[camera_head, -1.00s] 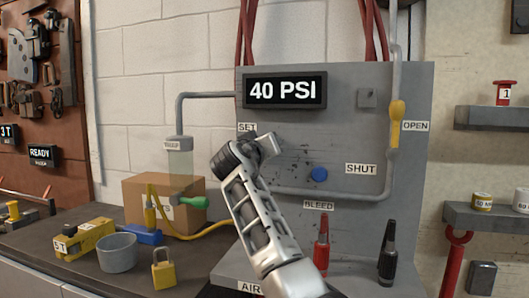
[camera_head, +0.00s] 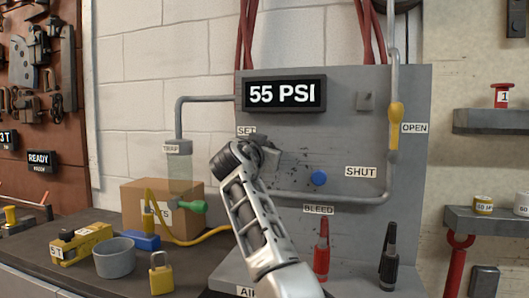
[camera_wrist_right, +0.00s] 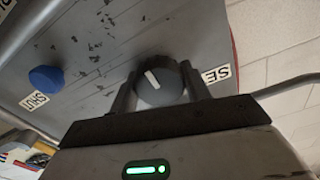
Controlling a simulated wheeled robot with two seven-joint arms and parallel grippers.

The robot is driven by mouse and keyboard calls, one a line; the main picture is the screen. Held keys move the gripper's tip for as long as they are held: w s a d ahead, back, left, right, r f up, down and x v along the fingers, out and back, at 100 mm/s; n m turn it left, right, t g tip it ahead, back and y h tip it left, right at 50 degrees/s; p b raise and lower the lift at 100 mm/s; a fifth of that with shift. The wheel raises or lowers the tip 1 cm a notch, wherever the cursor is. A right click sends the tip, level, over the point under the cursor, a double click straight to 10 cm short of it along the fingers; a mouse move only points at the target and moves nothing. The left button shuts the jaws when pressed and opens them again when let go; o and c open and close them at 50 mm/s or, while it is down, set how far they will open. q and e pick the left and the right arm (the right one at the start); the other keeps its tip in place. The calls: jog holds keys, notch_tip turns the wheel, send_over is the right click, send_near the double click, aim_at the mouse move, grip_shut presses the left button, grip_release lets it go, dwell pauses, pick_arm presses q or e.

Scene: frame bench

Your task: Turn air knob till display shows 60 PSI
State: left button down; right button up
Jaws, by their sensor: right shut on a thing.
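The display (camera_head: 285,94) at the top of the grey panel reads 55 PSI. The air knob (camera_wrist_right: 158,82) is dark and round with a white pointer mark, beside the SET label (camera_wrist_right: 216,75) in the right wrist view. My right gripper (camera_wrist_right: 160,90) is shut on the knob, one finger on each side. In the head view my right gripper (camera_head: 262,150) is against the panel just below the SET label, and it hides the knob. My left gripper is not in view.
A blue button (camera_head: 319,178) sits right of my gripper, near the SHUT label. A yellow valve handle (camera_head: 396,113) is on the pipe at right. Red (camera_head: 321,250) and black (camera_head: 388,254) handled tools stand below. A box (camera_head: 190,222), cup (camera_head: 114,258) and padlock (camera_head: 160,273) are at left.

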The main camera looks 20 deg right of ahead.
jog(key=shift+f, duration=0.1)
dwell(0.4)
jog(key=o, duration=1)
jog(key=shift+c, duration=0.2)
jog(key=shift+a, duration=0.1)
jog(key=shift+s+a, duration=0.15)
jog(key=shift+s, duration=0.15)
pick_arm(q)
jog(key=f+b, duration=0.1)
jog(key=b, duration=0.1)
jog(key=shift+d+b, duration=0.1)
jog(key=shift+b, duration=0.3)
pick_arm(e)
jog(key=v, duration=1.5)
jog(key=shift+a, duration=0.1)
